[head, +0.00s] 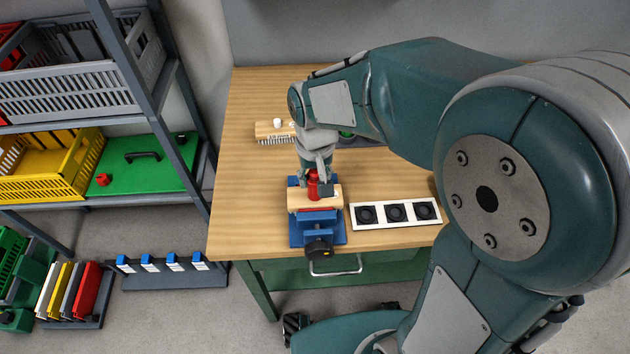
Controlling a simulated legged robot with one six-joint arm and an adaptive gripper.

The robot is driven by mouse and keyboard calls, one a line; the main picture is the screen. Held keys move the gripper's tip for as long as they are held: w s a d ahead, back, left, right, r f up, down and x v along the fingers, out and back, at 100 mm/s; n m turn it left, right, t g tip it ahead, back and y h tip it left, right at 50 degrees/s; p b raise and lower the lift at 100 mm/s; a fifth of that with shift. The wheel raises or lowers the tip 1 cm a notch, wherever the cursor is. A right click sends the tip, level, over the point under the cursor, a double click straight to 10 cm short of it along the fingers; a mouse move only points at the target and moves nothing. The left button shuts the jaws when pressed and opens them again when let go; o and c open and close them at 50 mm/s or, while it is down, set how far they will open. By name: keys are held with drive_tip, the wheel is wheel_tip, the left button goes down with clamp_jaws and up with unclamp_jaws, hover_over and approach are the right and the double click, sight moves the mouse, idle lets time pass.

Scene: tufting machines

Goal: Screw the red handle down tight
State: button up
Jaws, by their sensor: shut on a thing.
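The red handle (313,184) stands upright over a wooden block (299,199). The block sits in a blue vise (319,229) with a black knob (318,248), near the table's front edge. My gripper (318,176) points down from above and is shut on the red handle. The fingers and wrist hide part of the handle, and the handle's lower end is hard to make out. I cannot tell from this view how far it is screwed in.
A white panel with black round sockets (395,212) lies right of the vise. A wooden brush (272,130) lies behind. The wooden table (245,190) is bare to the left. A shelf with grey (75,92) and yellow crates (50,180) stands at left.

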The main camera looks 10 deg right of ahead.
drive_tip(key=o, duration=0.9)
drive_tip(key=shift+f, duration=0.1)
drive_tip(key=shift+r, duration=5.1)
drive_tip(key=s+d+r+t, duration=0.1)
drive_tip(key=s+d+t, duration=0.1)
drive_tip(key=s+d, duration=0.1)
drive_tip(key=s+d+m+t, duration=0.1)
drive_tip(key=s+d, duration=0.3)
drive_tip(key=s, duration=0.1)
drive_tip(key=s+d+r+t, duration=0.1)
drive_tip(key=s+d+t, duration=0.1)
drive_tip(key=s+d, duration=0.1)
drive_tip(key=shift+s+d+r+t, duration=0.15)
drive_tip(key=shift+s+d+r, duration=0.05)
drive_tip(key=shift+s, duration=0.2)
drive_tip(key=shift+s+d+r+t, duration=0.15)
drive_tip(key=shift+s, duration=0.25)
